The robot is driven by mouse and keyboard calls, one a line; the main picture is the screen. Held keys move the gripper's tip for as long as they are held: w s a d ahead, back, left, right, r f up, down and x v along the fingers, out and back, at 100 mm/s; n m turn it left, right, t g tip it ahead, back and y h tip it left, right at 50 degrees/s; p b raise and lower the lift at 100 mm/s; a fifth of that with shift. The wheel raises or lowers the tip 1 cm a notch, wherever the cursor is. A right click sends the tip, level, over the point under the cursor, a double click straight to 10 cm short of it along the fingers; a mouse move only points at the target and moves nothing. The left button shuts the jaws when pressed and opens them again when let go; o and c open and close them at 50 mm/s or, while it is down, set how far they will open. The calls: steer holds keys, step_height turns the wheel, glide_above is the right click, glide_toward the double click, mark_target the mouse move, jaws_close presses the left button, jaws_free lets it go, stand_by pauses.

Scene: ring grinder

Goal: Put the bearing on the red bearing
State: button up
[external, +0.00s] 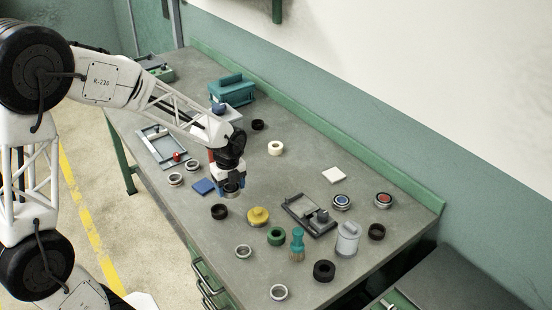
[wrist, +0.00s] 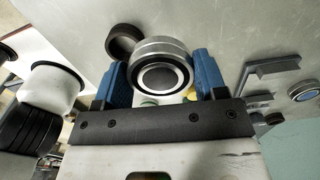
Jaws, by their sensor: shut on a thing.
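My gripper (external: 231,185) is above the left-middle of the bench. In the wrist view its blue fingers are shut on a silver bearing (wrist: 161,50) with a dark inner ring. The held bearing (external: 232,192) hangs above the bench, partly hidden by the fingers in the external view. The red bearing (external: 383,200), a silver ring with a red centre, lies flat near the right back of the bench, well right of my gripper. I cannot make it out in the wrist view.
A blue-centred bearing (external: 342,202) lies just left of the red one. A dark fixture (external: 308,215), a grey cylinder (external: 348,238), a teal brush (external: 297,243), a yellow part (external: 258,217) and several loose rings stand around. The green back ledge (external: 330,138) borders the bench.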

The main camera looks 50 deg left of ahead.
mark_target(231, 187)
step_height(231, 187, up, 6)
steer(key=shift+f, duration=0.15)
steer(key=shift+w+d+r, duration=0.15)
steer(key=shift+r, duration=0.15)
steer(key=w+d, duration=2.5)
steer(key=d, duration=0.1)
steer(key=f, duration=0.5)
steer(key=shift+s+d+f, duration=0.1)
steer(key=shift+s+d, duration=0.05)
steer(key=shift+d, duration=0.15)
